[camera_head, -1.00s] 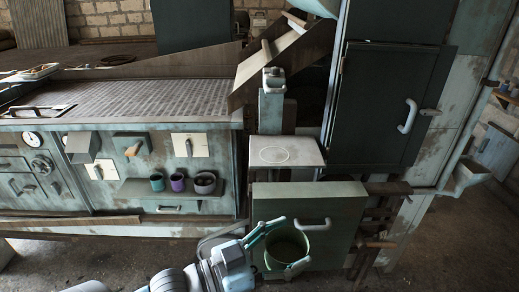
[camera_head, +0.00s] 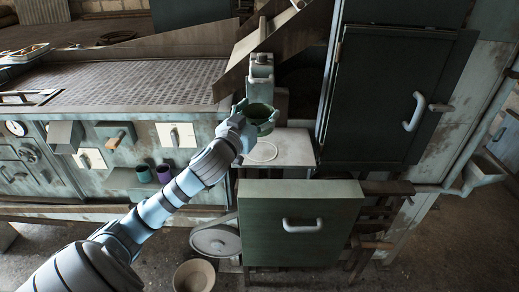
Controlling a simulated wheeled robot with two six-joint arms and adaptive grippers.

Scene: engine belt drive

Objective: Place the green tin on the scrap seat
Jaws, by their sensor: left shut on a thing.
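My left gripper (camera_head: 250,120) is shut on the green tin (camera_head: 260,113). The tin is dark green and open-topped, and I look partly into it. The gripper covers its left side and much of its wall. In the picture the tin overlaps the rear left of a pale flat shelf (camera_head: 292,146). A thin ring (camera_head: 262,152) is marked on this shelf, just below the tin in the picture, and looks like the scrap seat. The ring is bare. I cannot tell the tin's exact height above the shelf. My right gripper is not in view.
A grey post (camera_head: 261,70) and sloping chute (camera_head: 245,60) stand behind the tin. A green panel with a handle (camera_head: 302,225) is below the shelf. A dark door (camera_head: 395,110) is to the right. Two cups, including a purple one (camera_head: 164,174), stand left. A bowl (camera_head: 194,277) is low in front.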

